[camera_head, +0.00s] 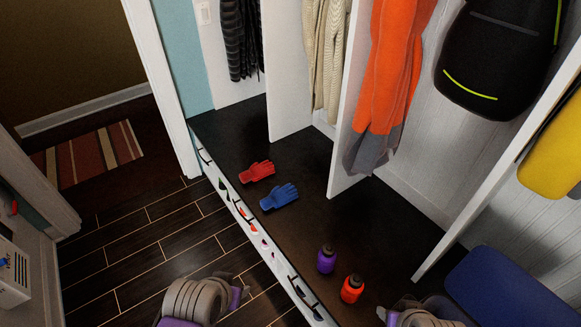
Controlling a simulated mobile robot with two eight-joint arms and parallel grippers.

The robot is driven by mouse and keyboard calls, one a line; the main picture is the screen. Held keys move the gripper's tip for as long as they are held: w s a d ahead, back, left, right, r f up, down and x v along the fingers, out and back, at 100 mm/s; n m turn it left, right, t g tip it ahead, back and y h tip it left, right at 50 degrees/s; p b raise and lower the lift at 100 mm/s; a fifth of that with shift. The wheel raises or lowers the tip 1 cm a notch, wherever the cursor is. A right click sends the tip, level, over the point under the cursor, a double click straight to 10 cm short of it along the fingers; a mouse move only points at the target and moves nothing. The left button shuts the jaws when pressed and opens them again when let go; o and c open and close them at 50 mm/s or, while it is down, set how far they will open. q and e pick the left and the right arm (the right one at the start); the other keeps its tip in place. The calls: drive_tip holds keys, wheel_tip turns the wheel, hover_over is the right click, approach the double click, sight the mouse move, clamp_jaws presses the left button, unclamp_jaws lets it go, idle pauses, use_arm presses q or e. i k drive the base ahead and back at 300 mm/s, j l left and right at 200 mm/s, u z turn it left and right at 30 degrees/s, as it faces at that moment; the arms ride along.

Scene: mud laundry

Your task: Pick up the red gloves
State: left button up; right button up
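The red gloves (257,172) lie flat on the dark bench top (310,215), near its front edge and left of the middle. They look like a single glove shape; whether two are stacked I cannot tell. Nothing touches them. Grey and purple parts of my arms show at the bottom edge, well below the gloves. No fingertips of either gripper show.
Blue gloves (279,197) lie just in front of the red ones. White dividers (345,130) and an orange garment (390,75) rise behind. A blue cushion (510,290) is at right.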

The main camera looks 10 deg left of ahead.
sight(257, 172)
drive_tip(key=i+j+z, duration=0.2)
drive_tip(key=j+z, duration=0.2)
drive_tip(key=j, duration=0.2)
drive_tip(key=i+j+z, duration=0.25)
drive_tip(key=j+z, duration=0.25)
drive_tip(key=j, duration=0.9)
drive_tip(key=i+j, duration=0.1)
drive_tip(key=j, duration=0.5)
drive_tip(key=i+j, duration=0.1)
drive_tip(key=j, duration=0.5)
drive_tip(key=i+j, duration=0.1)
drive_tip(key=j, duration=0.45)
drive_tip(key=i+j, duration=0.1)
drive_tip(key=j, duration=0.5)
drive_tip(key=z, duration=0.05)
